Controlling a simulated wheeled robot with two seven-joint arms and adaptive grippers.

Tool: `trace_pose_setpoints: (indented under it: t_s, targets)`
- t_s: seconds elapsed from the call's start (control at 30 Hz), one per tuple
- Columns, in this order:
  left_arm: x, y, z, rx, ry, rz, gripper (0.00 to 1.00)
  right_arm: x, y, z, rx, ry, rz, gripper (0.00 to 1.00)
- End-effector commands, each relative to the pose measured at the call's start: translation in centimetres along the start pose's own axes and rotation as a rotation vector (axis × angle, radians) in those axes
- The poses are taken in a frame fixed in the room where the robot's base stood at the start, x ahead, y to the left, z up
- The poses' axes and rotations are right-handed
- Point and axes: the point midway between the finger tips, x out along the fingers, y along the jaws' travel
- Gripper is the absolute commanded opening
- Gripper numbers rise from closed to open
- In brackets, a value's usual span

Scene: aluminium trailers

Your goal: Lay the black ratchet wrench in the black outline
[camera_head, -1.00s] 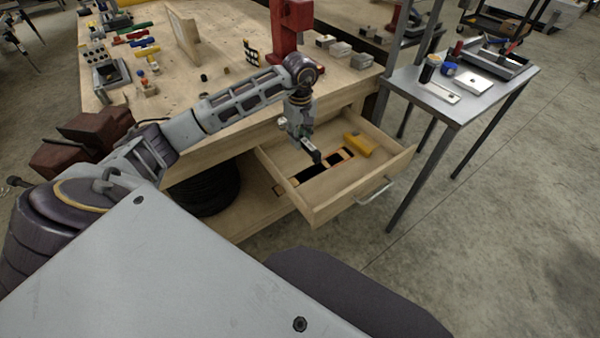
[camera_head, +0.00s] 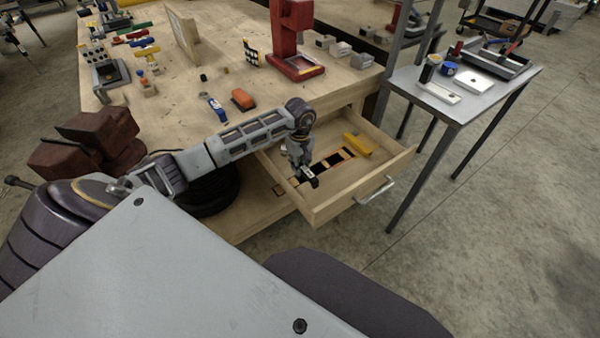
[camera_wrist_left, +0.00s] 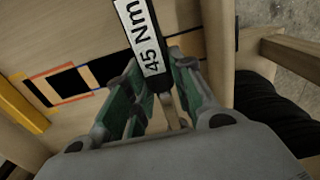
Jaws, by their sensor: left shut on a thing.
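The black ratchet wrench (camera_wrist_left: 140,35) with a white "45 Nm" label is held between the green-padded fingers of my left gripper (camera_wrist_left: 160,95). In the head view my left gripper (camera_head: 303,170) is over the left part of the open wooden drawer (camera_head: 345,203), and the dark wrench end (camera_head: 311,182) shows just below it. The black outline (camera_head: 332,160), a dark strip with tan bars, lies on the drawer floor behind and right of the gripper; it shows orange-edged in the wrist view (camera_wrist_left: 65,82). I cannot tell whether the wrench touches the floor. My right gripper is not in view.
A yellow object (camera_head: 358,144) lies in the drawer's back right. The drawer walls and metal handle (camera_head: 375,191) bound the space. The workbench (camera_head: 185,75) above holds a red press (camera_head: 292,40) and small tools. A metal side table (camera_head: 460,105) stands at right.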

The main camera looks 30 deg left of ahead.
Motion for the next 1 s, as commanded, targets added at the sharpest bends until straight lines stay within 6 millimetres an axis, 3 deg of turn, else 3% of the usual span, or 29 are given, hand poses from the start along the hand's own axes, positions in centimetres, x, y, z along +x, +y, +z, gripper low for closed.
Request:
trace_pose_setpoints:
  t_s: [0.33, 0.7, 1.0]
  targets:
    - [0.1, 0.0, 0.0, 0.0, 0.0, 0.001, 0.0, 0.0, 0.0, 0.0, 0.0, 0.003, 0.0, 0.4]
    - [3.7, 0.1, 0.1, -0.001, -0.001, 0.001, 0.0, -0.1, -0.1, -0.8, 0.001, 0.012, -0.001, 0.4]
    - [4.1, 0.0, 0.0, 0.0, 0.001, 0.001, 0.0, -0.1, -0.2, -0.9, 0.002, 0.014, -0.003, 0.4]
